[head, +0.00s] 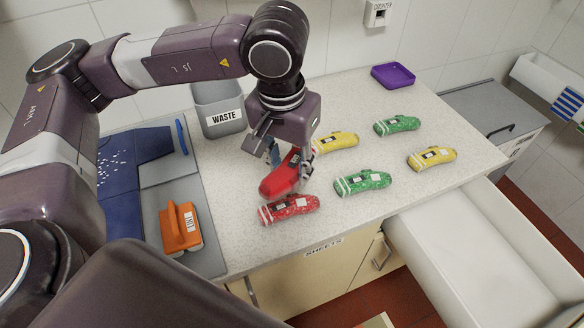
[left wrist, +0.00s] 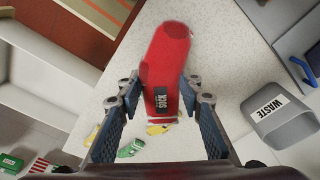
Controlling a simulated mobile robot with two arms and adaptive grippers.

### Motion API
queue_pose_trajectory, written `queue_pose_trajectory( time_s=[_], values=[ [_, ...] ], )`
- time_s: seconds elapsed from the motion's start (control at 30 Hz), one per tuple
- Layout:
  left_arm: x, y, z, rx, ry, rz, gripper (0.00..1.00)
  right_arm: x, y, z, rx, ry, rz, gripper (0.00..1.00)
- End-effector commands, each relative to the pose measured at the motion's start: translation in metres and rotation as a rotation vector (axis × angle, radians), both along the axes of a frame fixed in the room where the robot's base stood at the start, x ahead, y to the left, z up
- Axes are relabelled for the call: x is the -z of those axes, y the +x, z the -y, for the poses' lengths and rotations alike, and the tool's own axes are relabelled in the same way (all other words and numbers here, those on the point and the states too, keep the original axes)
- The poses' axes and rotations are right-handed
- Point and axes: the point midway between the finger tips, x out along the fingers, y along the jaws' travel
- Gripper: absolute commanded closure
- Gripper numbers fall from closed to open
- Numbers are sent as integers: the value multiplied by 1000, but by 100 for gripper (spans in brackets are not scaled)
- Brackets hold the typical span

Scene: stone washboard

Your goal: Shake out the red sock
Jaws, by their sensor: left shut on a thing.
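In the left wrist view the red sock (left wrist: 166,60) lies between the two fingers, with a dark label and a pale striped end near the gripper. It appears held just above the counter; the exact gap is hard to tell. A second red sock (head: 289,208), speckled with white stripes, lies on the counter just in front of it. My right gripper is not in view.
Green socks (head: 363,182) (head: 397,125) and yellow socks (head: 432,158) (head: 336,141) lie to the right on the speckled counter (head: 390,215). A grey WASTE bin (head: 218,112) stands behind left. An orange brush-like block (head: 180,228) is at left, a purple tray (head: 393,76) at back. An open white drawer (head: 480,240) is front right.

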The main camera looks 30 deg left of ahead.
Motion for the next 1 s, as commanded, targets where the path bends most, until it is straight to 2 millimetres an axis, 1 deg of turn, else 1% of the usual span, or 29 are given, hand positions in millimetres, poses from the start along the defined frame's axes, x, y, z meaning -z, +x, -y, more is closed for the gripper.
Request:
queue_pose_trajectory(
  time_s=[0.03,0.1,0.17,0.2,0.23,0.4,0.53,0.63,0.7,0.77,0.9,1.0],
  values=[
    [-25,4,2,0,-6,17,97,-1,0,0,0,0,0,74],
    [-59,4,2,1,-7,17,97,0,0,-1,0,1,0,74],
    [-86,4,3,2,-6,16,97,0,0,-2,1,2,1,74],
    [-104,3,2,2,-6,14,97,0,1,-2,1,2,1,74],
    [-118,3,3,2,-6,15,97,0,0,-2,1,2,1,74],
    [-154,2,1,0,-2,10,97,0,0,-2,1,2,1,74],
    [-175,2,0,-2,-2,10,97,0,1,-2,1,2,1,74],
    [-195,2,1,-2,-2,11,97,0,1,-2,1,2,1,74],
    [-203,2,0,-1,-2,8,97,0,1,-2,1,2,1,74],
    [-201,1,1,2,-2,3,97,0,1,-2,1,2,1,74],
    [-172,1,0,4,-2,-3,97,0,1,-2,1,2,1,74],
    [-156,1,1,3,-2,-2,97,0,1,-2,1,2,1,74]
  ],
)
